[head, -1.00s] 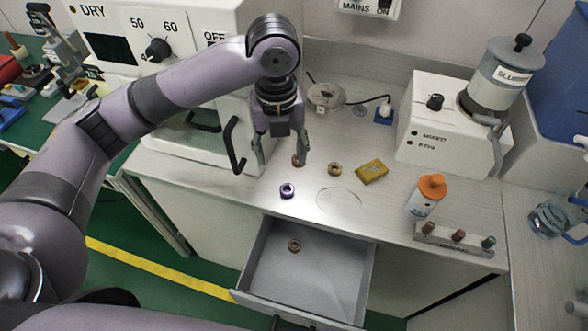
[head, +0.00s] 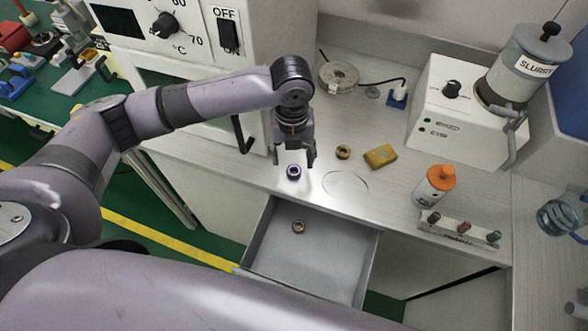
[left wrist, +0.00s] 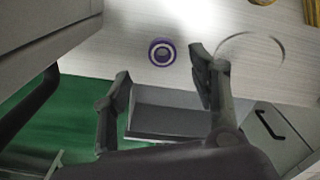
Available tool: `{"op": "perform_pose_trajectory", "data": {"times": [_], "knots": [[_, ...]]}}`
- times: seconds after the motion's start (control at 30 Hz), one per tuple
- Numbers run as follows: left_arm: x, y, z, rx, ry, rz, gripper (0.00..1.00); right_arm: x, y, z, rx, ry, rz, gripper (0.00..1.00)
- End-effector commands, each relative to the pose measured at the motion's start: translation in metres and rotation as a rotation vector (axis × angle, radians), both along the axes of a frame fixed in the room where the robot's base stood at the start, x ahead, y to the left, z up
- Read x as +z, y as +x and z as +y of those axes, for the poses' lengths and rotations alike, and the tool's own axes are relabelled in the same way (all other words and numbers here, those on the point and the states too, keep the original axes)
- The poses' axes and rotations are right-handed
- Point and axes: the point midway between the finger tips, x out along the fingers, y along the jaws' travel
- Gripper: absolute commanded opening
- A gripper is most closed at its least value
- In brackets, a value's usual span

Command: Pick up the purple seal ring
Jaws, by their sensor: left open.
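The purple seal ring (head: 293,172) lies flat on the pale bench top, near the front edge above the open drawer. It also shows in the left wrist view (left wrist: 162,52), whole and clear, beyond the fingertips. My left gripper (head: 295,160) points down just behind and above the ring in the head view. In the left wrist view the gripper (left wrist: 163,72) has its two fingers spread wide with nothing between them, and the ring appears between their tips and slightly past them. My right gripper is not in view.
A brass-coloured ring (head: 343,152) and a yellow block (head: 380,156) lie to the right. The open drawer (head: 262,240) holds a brown ring (head: 298,227). An orange-capped bottle (head: 434,186) and a peg rack (head: 458,231) stand further right. The oven (head: 215,75) stands left.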

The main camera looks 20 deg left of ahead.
Motion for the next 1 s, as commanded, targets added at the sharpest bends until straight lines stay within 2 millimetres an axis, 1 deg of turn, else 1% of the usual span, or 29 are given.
{"op": "perform_pose_trajectory", "data": {"times": [0.03,0.13,0.3,0.4,0.67,1.0], "knots": [[-0.003,0.000,0.000,0.000,0.001,0.001,0.55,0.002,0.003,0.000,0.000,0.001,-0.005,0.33],[-0.015,0.000,-0.002,-0.001,0.001,0.004,0.55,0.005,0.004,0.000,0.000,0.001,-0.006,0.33],[-0.041,0.001,-0.003,0.001,0.002,0.002,0.55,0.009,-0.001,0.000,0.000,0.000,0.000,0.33],[-0.050,0.001,-0.003,-0.001,0.002,0.002,0.55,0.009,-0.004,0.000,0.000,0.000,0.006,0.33],[-0.052,0.002,-0.003,-0.001,0.001,-0.001,0.55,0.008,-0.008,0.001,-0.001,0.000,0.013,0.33],[-0.051,0.002,-0.003,-0.001,0.001,-0.001,0.32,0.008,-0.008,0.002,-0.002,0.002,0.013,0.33]]}}
